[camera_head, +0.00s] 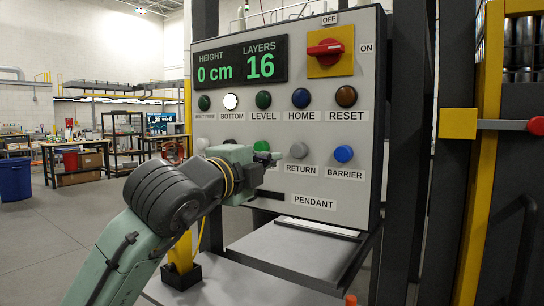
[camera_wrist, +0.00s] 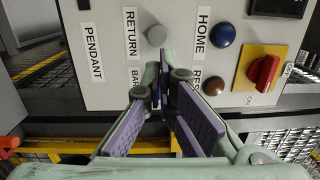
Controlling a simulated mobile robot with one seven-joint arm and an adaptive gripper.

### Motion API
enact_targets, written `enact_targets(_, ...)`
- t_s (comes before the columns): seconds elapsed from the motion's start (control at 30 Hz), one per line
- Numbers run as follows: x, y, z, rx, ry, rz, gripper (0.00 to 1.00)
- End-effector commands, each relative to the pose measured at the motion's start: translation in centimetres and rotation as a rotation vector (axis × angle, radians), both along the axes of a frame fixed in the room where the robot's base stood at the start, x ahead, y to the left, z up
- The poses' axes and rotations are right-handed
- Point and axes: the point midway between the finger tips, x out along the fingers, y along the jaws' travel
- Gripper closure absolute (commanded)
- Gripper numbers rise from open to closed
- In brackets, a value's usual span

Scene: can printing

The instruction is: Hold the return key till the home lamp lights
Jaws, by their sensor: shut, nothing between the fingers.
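The return key (camera_head: 299,150) is a grey round button above the RETURN label, on the lower row of the pendant panel (camera_head: 375,105). It also shows in the wrist view (camera_wrist: 156,35), uncovered. The home lamp (camera_head: 301,98) is dark blue and unlit; it also shows in the wrist view (camera_wrist: 222,34). My gripper (camera_head: 272,158) is at the panel, just left of the return key in the head view. In the wrist view its purple-padded fingers (camera_wrist: 163,85) are shut and empty, with their tips below the return key in the picture. The tips look apart from the key.
The display (camera_head: 239,62) reads height 0 cm and layers 16. The bottom lamp (camera_head: 231,101) is lit white. The blue barrier button (camera_head: 344,154) sits right of the return key. A red rotary switch (camera_head: 326,49) is above. A grey shelf (camera_head: 295,250) juts out below the panel.

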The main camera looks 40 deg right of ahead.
Motion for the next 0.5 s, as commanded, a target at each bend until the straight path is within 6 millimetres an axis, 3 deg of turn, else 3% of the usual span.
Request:
enact_targets(0.3,3.1,-6.1,0.7,0.000,0.002,-0.001,1.00)
enact_targets(0.5,4.6,-9.1,0.7,0.001,0.002,-0.001,1.00)
